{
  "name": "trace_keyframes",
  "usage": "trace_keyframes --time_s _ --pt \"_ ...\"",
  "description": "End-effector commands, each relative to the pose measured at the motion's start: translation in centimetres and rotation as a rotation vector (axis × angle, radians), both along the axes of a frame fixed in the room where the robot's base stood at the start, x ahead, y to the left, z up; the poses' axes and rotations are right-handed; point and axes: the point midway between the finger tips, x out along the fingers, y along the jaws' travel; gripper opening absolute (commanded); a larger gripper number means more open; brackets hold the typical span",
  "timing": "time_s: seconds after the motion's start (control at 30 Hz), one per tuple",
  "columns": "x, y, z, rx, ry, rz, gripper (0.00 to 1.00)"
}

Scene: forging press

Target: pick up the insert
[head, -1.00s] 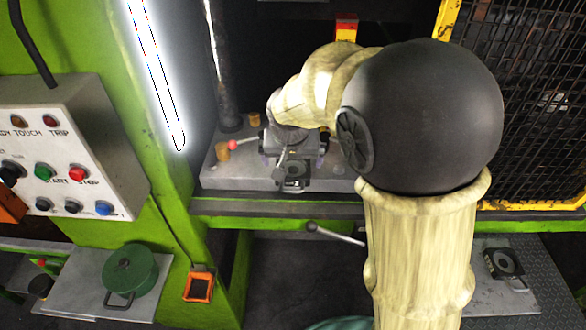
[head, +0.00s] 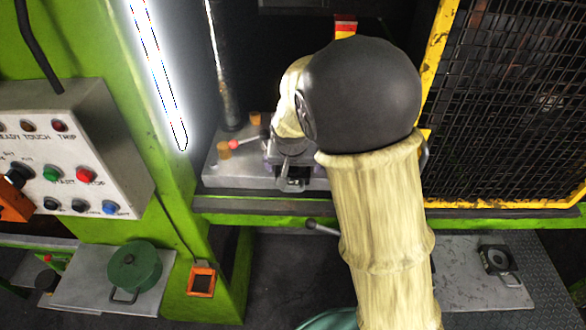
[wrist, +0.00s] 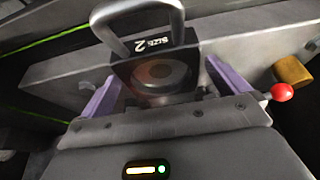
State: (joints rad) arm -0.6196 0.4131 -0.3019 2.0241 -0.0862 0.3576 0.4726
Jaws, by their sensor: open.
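The insert is a dark square block with a round recess, a grey loop handle and "SIZE 2" on its face. In the wrist view the insert (wrist: 153,73) sits straight ahead, between the purple fingers of my gripper (wrist: 163,82). The fingers are spread, one on each side, with no clear contact visible. In the head view the insert (head: 291,184) shows just in front of my gripper (head: 292,168) on the press bed. My arm hides part of the gripper there.
The press bed (head: 228,180) carries brass-coloured posts (head: 224,151) and a red-knobbed lever (head: 234,145). A similar dark block (head: 497,260) lies on a grey plate at right. A yellow-framed mesh guard (head: 510,110) stands right; a control box (head: 75,150) stands left.

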Motion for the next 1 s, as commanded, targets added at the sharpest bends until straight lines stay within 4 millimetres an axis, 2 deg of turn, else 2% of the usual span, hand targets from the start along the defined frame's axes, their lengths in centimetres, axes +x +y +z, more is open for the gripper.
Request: trace_keyframes --time_s 0.33,0.37,0.8,1.0 --pt "-0.01 0.02 0.03 0.000 0.000 0.000 1.00" --pt "0.00 0.02 0.03 0.000 0.000 0.000 0.96" --pt "-0.01 0.01 0.04 0.000 0.000 0.000 0.11" --pt "0.14 0.06 0.30 0.003 -0.006 0.001 0.11"
